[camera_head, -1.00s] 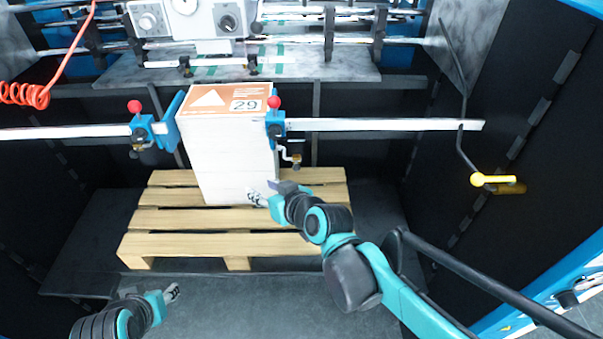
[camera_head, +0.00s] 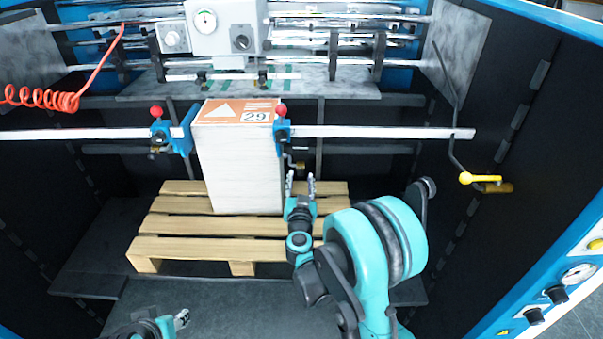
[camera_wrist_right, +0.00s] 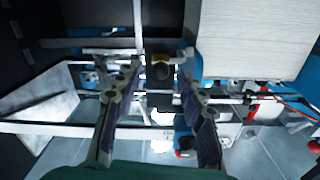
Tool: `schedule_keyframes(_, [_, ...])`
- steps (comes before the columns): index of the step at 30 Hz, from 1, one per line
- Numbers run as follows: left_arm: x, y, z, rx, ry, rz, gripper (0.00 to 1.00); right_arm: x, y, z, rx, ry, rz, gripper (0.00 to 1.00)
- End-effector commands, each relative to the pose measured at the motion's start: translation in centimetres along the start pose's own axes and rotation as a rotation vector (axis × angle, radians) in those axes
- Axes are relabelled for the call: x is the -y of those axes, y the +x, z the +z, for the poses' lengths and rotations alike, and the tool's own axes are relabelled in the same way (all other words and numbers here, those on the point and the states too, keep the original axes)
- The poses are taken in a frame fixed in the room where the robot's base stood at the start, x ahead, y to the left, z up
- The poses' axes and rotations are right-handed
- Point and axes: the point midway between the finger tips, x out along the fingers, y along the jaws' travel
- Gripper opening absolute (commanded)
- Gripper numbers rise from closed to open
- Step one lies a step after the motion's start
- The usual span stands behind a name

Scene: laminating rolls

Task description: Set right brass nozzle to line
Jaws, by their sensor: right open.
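The right brass nozzle (camera_head: 299,166) hangs on a small bent arm under the right blue clamp (camera_head: 282,132), beside the paper stack. In the right wrist view the brass nozzle (camera_wrist_right: 160,71) shows between the tips of the open fingers, apart from both. My right gripper (camera_head: 300,184) is open, fingers pointing up, just below the nozzle and right of the stack. My left gripper (camera_head: 182,319) is low at the left, far from the nozzle; its finger opening is too small to judge.
The white paper stack (camera_head: 238,170) with an orange "29" top stands on a wooden pallet (camera_head: 180,249). A white rail (camera_head: 375,132) carries the clamps, the left one (camera_head: 160,132) with a red knob. A yellow-handled crank (camera_head: 480,178) is at right.

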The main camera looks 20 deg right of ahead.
Motion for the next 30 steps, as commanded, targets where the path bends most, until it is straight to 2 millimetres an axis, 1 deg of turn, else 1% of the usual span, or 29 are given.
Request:
schedule_keyframes(1, [0.0, 0.3, 0.2, 0.000, 0.000, 0.000, 0.40, -0.1, 0.9, 0.2, 0.000, 0.000, 0.001, 0.40])
schedule_keyframes(3, [0.0, 0.5, 0.3, 0.000, 0.000, 0.000, 0.40, -0.1, 2.1, 0.2, -0.001, 0.000, 0.001, 0.40])
schedule_keyframes(6, [0.0, 0.7, 0.5, 0.000, 0.000, 0.000, 0.40, 0.0, 3.6, 0.1, -0.001, 0.000, 0.000, 0.40])
schedule_keyframes(9, [0.0, 0.9, 0.6, 0.000, 0.000, 0.000, 0.40, 0.0, 4.5, 0.1, 0.000, 0.000, -0.001, 0.40])
schedule_keyframes(13, [0.0, 0.9, 0.7, 0.000, 0.000, 0.000, 0.40, 0.1, 5.0, 0.0, 0.000, 0.000, -0.002, 0.40])
schedule_keyframes(19, [0.0, 0.9, 0.6, 0.000, 0.000, 0.000, 0.40, 0.1, 5.1, -0.1, 0.000, 0.000, -0.002, 0.40])
schedule_keyframes(20, [0.0, 0.9, 0.6, 0.000, 0.000, 0.000, 0.40, 0.1, 5.1, -0.1, 0.000, 0.000, -0.002, 0.38])
schedule_keyframes(21, [0.0, 0.9, 0.6, 0.000, 0.000, 0.000, 0.40, 0.1, 5.0, -0.1, 0.000, 0.000, -0.002, 0.27])
schedule_keyframes(23, [0.0, 0.9, 0.6, 0.000, 0.000, 0.000, 0.40, 0.1, 5.0, -0.1, 0.000, 0.000, -0.002, 0.11])
schedule_keyframes(24, [0.0, 0.9, 0.6, 0.000, 0.000, 0.000, 0.40, 0.1, 5.0, -0.1, 0.000, 0.000, -0.002, 0.01])
schedule_keyframes(30, [0.0, 0.8, 0.6, 0.000, 0.000, 0.000, 0.40, 0.1, 5.0, -0.2, 0.000, 0.001, -0.002, 0.00])
